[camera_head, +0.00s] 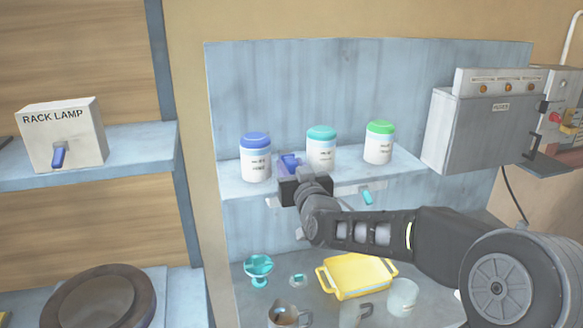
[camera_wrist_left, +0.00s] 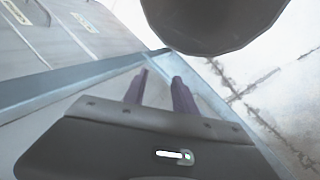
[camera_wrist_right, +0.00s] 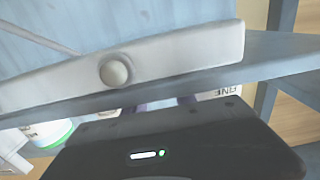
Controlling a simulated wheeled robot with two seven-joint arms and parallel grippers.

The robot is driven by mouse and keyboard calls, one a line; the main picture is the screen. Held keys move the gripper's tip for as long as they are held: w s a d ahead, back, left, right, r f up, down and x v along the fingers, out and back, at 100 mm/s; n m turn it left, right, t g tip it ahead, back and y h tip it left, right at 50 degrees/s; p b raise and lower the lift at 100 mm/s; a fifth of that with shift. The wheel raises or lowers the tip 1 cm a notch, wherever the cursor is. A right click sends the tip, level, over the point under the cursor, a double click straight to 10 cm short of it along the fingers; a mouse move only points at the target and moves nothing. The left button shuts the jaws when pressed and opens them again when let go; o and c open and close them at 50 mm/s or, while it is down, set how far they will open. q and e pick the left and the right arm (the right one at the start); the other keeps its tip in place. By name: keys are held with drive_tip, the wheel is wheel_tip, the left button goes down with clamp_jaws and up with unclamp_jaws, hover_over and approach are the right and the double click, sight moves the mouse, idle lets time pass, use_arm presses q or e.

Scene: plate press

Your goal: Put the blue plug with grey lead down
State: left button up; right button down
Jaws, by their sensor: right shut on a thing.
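My right gripper (camera_head: 292,172) reaches to the shelf between the blue-lidded and teal-lidded jars. It is shut on a small blue thing (camera_head: 290,161), which looks like the blue plug. Its grey lead cannot be made out. In the right wrist view the fingertips are mostly hidden behind a pale bar with a round knob (camera_wrist_right: 115,72), so the grip does not show there. My left gripper (camera_wrist_left: 160,90) shows only in the left wrist view. Its two fingers are apart with nothing between them.
A blue-lidded jar (camera_head: 256,160), a teal-lidded jar (camera_head: 321,150) and a green-lidded jar (camera_head: 379,145) stand on the shelf (camera_head: 232,185). A teal plug (camera_head: 367,196) is at its front edge. A yellow tray (camera_head: 345,290) and mugs stand below. The RACK LAMP box (camera_head: 80,140) is left.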

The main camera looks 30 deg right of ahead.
drive_tip(key=c, duration=1)
unclamp_jaws()
drive_tip(key=shift+r, duration=0.1)
drive_tip(key=shift+s+a, duration=0.1)
drive_tip(key=shift+s, duration=0.15)
drive_tip(key=shift+b+v, duration=1.1)
drive_tip(key=shift+v, duration=4.65)
drive_tip(key=shift+c, duration=0.4)
